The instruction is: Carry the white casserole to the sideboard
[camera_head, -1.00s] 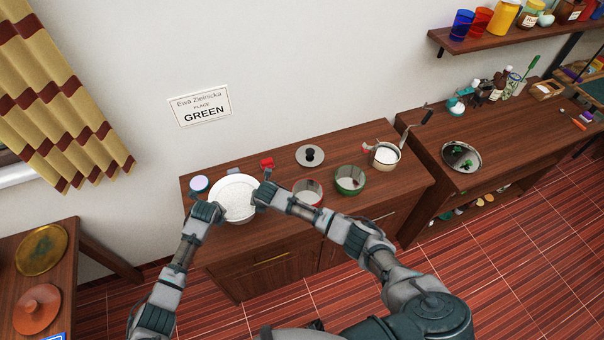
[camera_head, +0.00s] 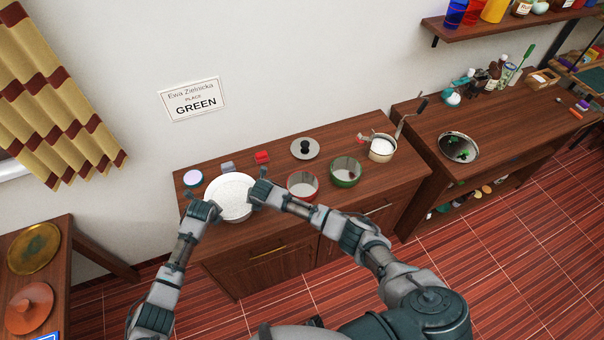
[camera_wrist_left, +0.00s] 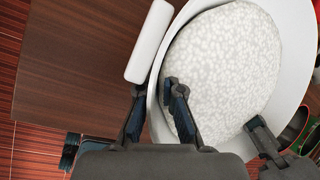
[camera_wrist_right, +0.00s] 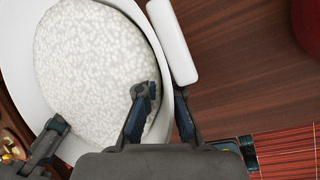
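The white casserole (camera_head: 230,197), round and filled with pale speckled contents, is at the left part of the wooden cabinet top. I cannot tell whether it touches the wood. My left gripper (camera_head: 204,204) is at its left side, shut on the rim near a white handle (camera_wrist_left: 150,40), one finger inside the wall and one outside. My right gripper (camera_head: 257,188) is shut on the opposite rim the same way, beside the other handle (camera_wrist_right: 172,40).
Behind the casserole are a small white-topped jar (camera_head: 193,178), a grey block (camera_head: 227,166) and a red block (camera_head: 262,157). To the right are a lid (camera_head: 304,149), red bowl (camera_head: 302,185), green bowl (camera_head: 345,171) and saucepan (camera_head: 382,148). A table (camera_head: 66,262) stands at left, another (camera_head: 420,115) at right.

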